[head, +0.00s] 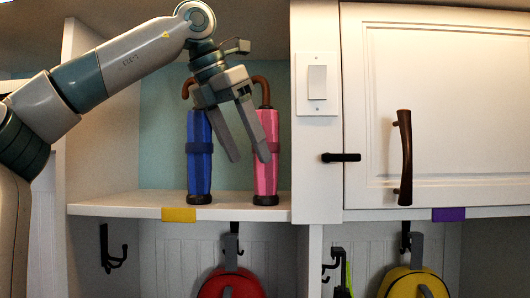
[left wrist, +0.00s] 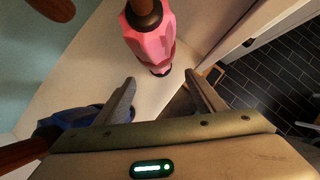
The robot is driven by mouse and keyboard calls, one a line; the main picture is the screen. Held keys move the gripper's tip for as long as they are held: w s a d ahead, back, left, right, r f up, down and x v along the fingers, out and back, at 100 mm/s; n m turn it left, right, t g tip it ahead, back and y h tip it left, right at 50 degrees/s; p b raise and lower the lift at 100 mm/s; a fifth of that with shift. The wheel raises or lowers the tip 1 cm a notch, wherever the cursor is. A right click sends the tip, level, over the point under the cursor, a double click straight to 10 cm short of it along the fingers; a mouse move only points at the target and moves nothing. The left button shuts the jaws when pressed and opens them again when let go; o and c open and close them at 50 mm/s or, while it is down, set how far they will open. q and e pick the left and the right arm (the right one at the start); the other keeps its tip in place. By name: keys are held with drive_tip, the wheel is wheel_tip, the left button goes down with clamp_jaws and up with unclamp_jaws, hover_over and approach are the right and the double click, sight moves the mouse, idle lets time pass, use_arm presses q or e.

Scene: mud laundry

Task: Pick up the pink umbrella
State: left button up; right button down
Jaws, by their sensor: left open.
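My left gripper (head: 248,158) is open, fingers pointing down, in front of the two umbrellas. One finger overlaps the pink umbrella in the head view; nothing is between the fingers in the left wrist view (left wrist: 160,84). My right gripper is not in view.
A blue umbrella (head: 199,158) stands left of the pink one, close to my gripper; it also shows in the left wrist view (left wrist: 75,118). The shelf (head: 120,207) has a white divider (head: 313,170) at right. A closed white cabinet (head: 440,100) is beyond it. Bags hang on hooks below.

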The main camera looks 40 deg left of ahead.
use_arm(q)
drive_tip(key=w+p, duration=0.1)
drive_tip(key=w, duration=0.1)
drive_tip(key=w+p, duration=0.1)
drive_tip(key=w, duration=0.1)
drive_tip(key=shift+w+d+r, duration=0.1)
drive_tip(key=shift+w+d, duration=0.1)
drive_tip(key=shift+w, duration=0.05)
drive_tip(key=shift+w+p, duration=0.3)
drive_tip(key=shift+p, duration=0.15)
drive_tip(key=shift+w+f, duration=0.15)
drive_tip(key=shift+f, duration=0.45)
drive_tip(key=shift+c, duration=0.5)
drive_tip(key=c, duration=1.2)
drive_tip(key=shift+r, duration=0.15)
